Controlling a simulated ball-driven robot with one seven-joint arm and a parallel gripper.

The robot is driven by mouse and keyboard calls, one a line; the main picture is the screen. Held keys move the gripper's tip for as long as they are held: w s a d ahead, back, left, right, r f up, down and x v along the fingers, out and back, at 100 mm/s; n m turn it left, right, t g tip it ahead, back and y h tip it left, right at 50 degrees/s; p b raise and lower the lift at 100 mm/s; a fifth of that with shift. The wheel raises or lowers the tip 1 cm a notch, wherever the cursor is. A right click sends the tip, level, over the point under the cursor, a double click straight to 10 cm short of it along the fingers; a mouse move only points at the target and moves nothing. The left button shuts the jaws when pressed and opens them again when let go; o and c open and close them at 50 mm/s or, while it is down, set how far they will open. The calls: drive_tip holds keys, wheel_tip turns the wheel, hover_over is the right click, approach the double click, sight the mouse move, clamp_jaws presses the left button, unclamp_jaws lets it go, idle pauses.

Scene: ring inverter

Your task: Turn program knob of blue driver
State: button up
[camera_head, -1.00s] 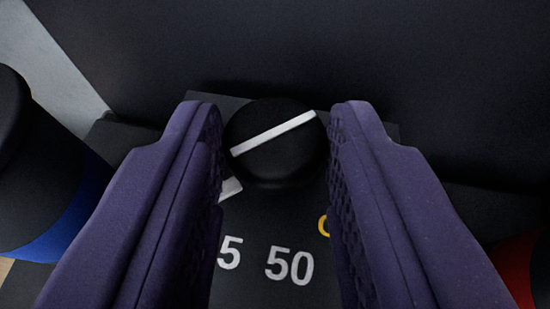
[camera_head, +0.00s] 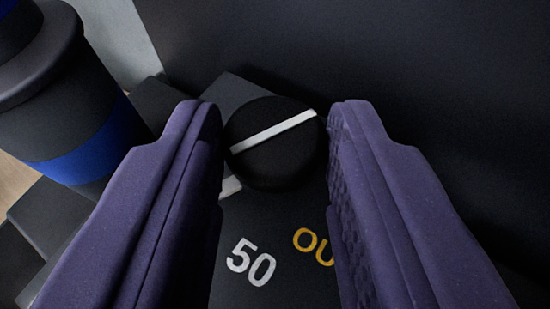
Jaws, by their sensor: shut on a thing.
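The program knob (camera_head: 275,155) is a round black knob with a white line across its top, slanting up to the right. It sits on a dark panel (camera_head: 290,215) marked with a white "50" and yellow letters partly hidden by the right finger. My gripper (camera_head: 275,140) has its two purple fingers on either side of the knob and is shut on it. A short white mark shows at the knob's lower left, partly behind the left finger.
A dark wall (camera_head: 400,80) rises close behind and to the right of the knob. Dark blocks (camera_head: 45,215) lie at the lower left, below the blue-banded cylinder. A grey surface (camera_head: 115,40) shows at the upper left.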

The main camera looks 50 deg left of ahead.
drive_tip(key=o, duration=1)
drive_tip(key=p+v, duration=0.2)
drive_tip(key=v, duration=0.5)
drive_tip(key=shift+s+d+r, duration=0.1)
drive_tip(key=shift+s+d, duration=0.1)
drive_tip(key=shift+d, duration=0.1)
drive_tip(key=shift+d, duration=0.1)
